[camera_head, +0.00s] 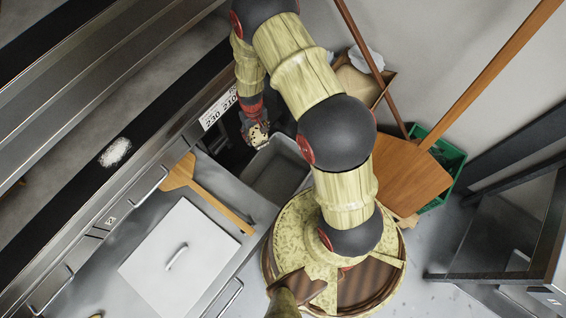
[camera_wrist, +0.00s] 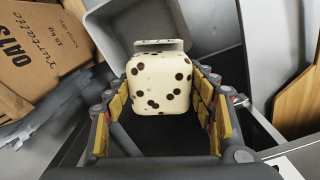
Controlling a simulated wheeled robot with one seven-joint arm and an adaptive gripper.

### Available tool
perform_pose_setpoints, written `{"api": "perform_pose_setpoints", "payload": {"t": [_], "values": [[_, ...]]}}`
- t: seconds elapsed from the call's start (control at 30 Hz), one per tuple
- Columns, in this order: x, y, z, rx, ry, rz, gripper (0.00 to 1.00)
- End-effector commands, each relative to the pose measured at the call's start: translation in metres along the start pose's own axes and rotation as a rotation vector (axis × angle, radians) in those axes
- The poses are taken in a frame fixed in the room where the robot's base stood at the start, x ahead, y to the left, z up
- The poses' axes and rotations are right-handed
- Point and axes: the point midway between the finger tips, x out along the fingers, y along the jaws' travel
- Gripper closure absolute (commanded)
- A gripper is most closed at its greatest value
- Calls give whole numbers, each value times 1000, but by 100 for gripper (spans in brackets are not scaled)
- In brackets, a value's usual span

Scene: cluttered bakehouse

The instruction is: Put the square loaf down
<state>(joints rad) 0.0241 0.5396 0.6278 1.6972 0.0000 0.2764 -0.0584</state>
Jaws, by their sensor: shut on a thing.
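The square loaf (camera_wrist: 160,88) is a cream, rounded block with dark brown spots. It sits between the two yellow-padded fingers of my gripper (camera_wrist: 163,98), which is shut on it. In the head view the loaf (camera_head: 258,134) shows small at the end of my arm, beside the upper left edge of a grey tub. My gripper (camera_head: 254,125) is partly hidden there by my own wrist. A dark surface (camera_wrist: 165,130) lies below the loaf in the wrist view; I cannot tell whether the loaf touches it.
The open grey tub (camera_head: 277,172) also shows behind the loaf in the wrist view (camera_wrist: 205,22). A cardboard box marked OATS (camera_wrist: 45,50) is at left. A counter holds a wooden peel (camera_head: 205,190) and white lid (camera_head: 180,255). A green crate (camera_head: 447,165) stands right.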

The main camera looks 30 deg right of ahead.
Motion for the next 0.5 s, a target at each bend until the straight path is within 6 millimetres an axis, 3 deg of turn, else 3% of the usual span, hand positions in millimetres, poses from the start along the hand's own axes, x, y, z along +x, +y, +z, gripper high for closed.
{"api": "perform_pose_setpoints", "payload": {"t": [0.03, 0.5], "values": [[22, 5, -3, -8, -7, 0, 58], [179, 42, -35, -122, -4, -1, 58]]}}
